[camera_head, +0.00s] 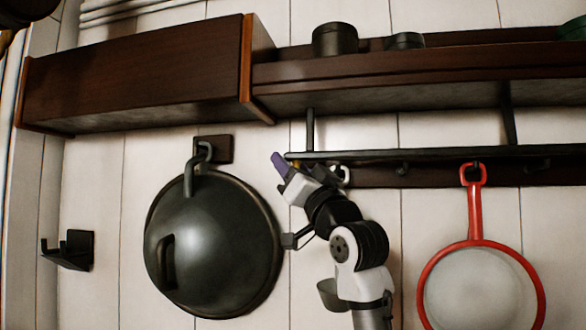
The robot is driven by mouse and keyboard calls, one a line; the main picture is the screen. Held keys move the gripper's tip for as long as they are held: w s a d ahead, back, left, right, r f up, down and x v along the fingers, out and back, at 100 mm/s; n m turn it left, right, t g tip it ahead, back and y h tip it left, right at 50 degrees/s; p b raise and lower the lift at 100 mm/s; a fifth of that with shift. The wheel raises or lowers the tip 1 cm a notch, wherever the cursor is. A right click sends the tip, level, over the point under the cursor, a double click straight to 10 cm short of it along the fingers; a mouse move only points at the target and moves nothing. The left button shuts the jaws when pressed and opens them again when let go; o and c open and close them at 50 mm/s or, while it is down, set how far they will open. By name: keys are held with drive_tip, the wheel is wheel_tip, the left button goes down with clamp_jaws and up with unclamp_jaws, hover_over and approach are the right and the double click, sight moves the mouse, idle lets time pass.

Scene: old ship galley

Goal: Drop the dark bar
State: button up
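A long dark bar (440,152) runs level under the right-hand shelf, with dark uprights rising from it towards the shelf. My gripper (284,168) is at the bar's left end, its purple-tipped end pointing up and left. The gripper overlaps the bar's end in the picture. I cannot tell whether they touch or whether the fingers are closed on anything. No separate bar shows clearly between the fingers, and the gap between them is hidden.
A dark pan lid (215,245) hangs on a wall hook left of my arm. A red-rimmed strainer (477,243) hangs at right. A wooden cabinet (140,75) and a shelf (420,68) with a dark pot (335,39) are above. A small black bracket (70,250) is at far left.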

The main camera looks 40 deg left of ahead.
drive_tip(key=b+v, duration=0.5)
drive_tip(key=v, duration=0.9)
drive_tip(key=shift+b, duration=0.35)
drive_tip(key=shift+a, duration=0.1)
